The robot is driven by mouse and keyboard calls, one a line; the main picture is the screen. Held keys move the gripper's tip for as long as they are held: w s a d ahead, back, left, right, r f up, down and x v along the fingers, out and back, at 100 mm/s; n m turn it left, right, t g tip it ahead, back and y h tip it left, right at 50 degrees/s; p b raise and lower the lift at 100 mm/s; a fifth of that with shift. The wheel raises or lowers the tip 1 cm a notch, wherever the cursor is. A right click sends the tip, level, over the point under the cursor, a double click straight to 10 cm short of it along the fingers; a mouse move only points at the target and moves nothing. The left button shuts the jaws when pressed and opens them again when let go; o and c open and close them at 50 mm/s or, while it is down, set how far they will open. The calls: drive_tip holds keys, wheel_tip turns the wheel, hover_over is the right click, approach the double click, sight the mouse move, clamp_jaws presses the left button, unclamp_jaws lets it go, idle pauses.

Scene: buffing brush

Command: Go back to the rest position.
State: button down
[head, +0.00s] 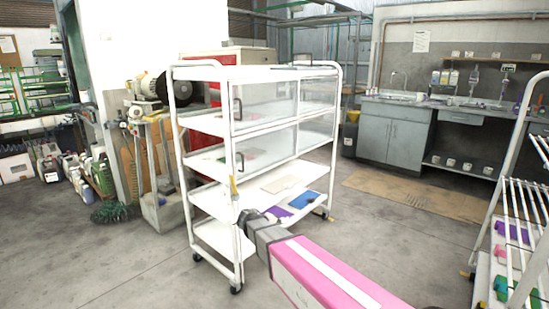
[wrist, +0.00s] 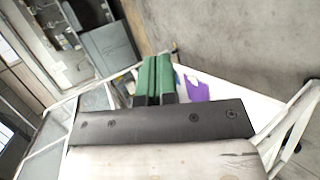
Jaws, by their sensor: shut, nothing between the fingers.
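My gripper (head: 246,216) shows at the end of my pink and grey arm in the head view, in front of the white shelf cart (head: 205,72). In the wrist view its two green fingers (wrist: 155,77) are side by side, shut and empty. A white shelf surface (wrist: 232,92) lies beyond them. A purple item (wrist: 196,89) shows just right of the fingers. In the head view a purple item (head: 278,211) and a blue item (head: 304,201) lie on a lower shelf of the cart, beside my arm. My arm hides part of the cart's lower right side.
A second white rack (head: 513,230) with colourful items stands at the right edge. A grey sink counter (head: 395,132) is at the back right, with a brown mat (head: 415,198) on the floor. A green coil (head: 110,213) and machinery stand at left. Open concrete floor surrounds the cart.

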drive_tip(key=s+d+f+m+g+y, duration=0.2)
drive_tip(key=s+d+y, duration=0.3)
drive_tip(key=s+d, duration=0.3)
drive_tip(key=s+d+f+m+g+y, duration=0.3)
drive_tip(key=s+d+f+m+y, duration=0.1)
drive_tip(key=s+d, duration=0.4)
drive_tip(key=shift+s+d+y, duration=0.25)
drive_tip(key=shift+d+y, duration=0.15)
drive_tip(key=shift+y, duration=0.4)
